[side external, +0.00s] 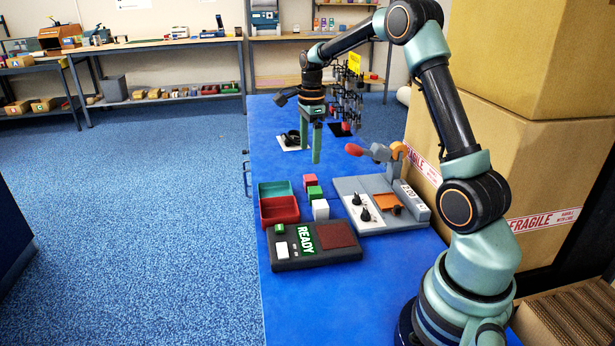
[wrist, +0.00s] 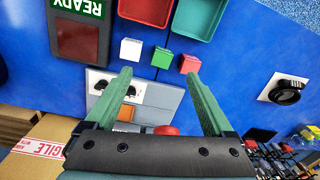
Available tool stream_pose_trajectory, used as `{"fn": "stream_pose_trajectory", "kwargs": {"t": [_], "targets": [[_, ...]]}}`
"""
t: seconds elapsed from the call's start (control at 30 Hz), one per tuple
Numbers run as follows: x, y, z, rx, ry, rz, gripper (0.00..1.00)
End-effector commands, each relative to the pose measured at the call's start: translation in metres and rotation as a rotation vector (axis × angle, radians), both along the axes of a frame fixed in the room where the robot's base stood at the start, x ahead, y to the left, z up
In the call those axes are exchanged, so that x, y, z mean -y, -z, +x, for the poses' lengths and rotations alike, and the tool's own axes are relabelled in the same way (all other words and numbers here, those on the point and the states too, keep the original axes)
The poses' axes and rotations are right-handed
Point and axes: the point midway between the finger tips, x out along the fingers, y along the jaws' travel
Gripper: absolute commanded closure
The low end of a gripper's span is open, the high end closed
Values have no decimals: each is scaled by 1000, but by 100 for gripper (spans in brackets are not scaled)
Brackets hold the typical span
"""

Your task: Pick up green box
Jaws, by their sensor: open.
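The green box (side external: 315,193) is a small cube on the blue table, in a row between a red box (side external: 310,181) and a white box (side external: 320,209). In the wrist view the green box (wrist: 162,58) sits ahead of the fingertips, with the white box (wrist: 131,49) to its left and the red box (wrist: 189,64) to its right. My gripper (side external: 311,143) has green fingers pointing down, above the table and beyond the boxes. It also shows in the wrist view (wrist: 160,75), with its fingers spread wide and nothing between them.
A teal tray (side external: 275,189) and a red tray (side external: 280,211) stand left of the boxes. A dark device with a READY display (side external: 306,238) lies in front. A grey fixture with a red-knobbed clamp (side external: 378,222) stands right. Large cartons (side external: 490,150) border the table's right side.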

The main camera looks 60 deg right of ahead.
Motion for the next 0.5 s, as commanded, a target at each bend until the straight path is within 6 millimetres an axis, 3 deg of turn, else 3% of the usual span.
{"fn": "stream_pose_trajectory", "kwargs": {"t": [0.1, 0.2, 0.37, 0.5], "targets": [[20, 21, 1, -28, 151, 19, 12], [28, 30, 1, -38, 221, 25, 12], [30, 45, 0, -45, 249, 29, 12], [29, 69, 0, -46, 247, 30, 12]]}}
